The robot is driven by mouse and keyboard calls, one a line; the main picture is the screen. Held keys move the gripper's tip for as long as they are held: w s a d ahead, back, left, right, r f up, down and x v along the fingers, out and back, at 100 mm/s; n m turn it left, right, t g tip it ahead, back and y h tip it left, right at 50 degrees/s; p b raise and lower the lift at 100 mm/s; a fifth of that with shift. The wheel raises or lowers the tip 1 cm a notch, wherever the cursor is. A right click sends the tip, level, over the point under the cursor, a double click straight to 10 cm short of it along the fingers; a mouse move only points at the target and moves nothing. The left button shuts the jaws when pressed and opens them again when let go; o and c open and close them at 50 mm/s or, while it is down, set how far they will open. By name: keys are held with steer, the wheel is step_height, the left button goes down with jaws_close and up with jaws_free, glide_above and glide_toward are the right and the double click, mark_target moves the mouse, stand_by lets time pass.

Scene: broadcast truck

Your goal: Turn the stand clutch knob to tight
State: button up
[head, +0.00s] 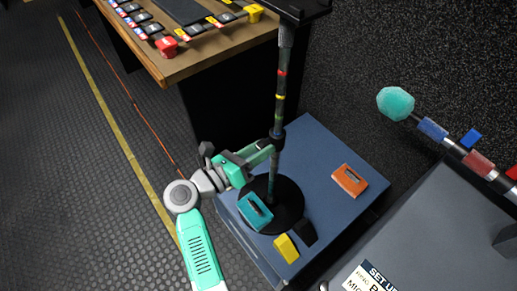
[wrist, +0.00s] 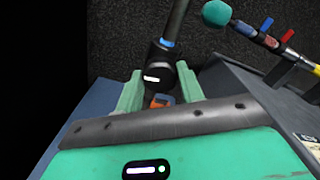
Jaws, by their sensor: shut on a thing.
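The stand (head: 279,112) is a thin upright dark pole with red and yellow bands and a round black base (head: 290,205). Its black clutch knob (head: 277,138) sits partway up the pole; in the wrist view the clutch (wrist: 160,62) shows a white mark and a blue ring above it. My gripper (head: 268,150) reaches in from the left at the clutch's height. In the wrist view its two green fingers (wrist: 160,88) stand on either side of the clutch, shut on it. The exact finger contact is partly hidden, and I cannot read the knob's setting.
The stand is on a blue-grey platform (head: 330,150) with a teal item (head: 255,212), a yellow block (head: 286,248) and an orange item (head: 349,180). A wooden desk (head: 200,55) is behind left. A grey case (head: 420,220) and a teal-tipped microphone (head: 395,103) are at right.

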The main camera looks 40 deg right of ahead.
stand_by(0.5)
steer(key=o, duration=1)
steer(key=a, duration=0.2)
steer(key=a+p, duration=0.1)
steer(key=a, duration=0.2)
steer(key=a+p, duration=0.1)
steer(key=a, duration=0.1)
steer(key=shift+w+a, duration=0.3)
steer(key=shift+a, duration=0.1)
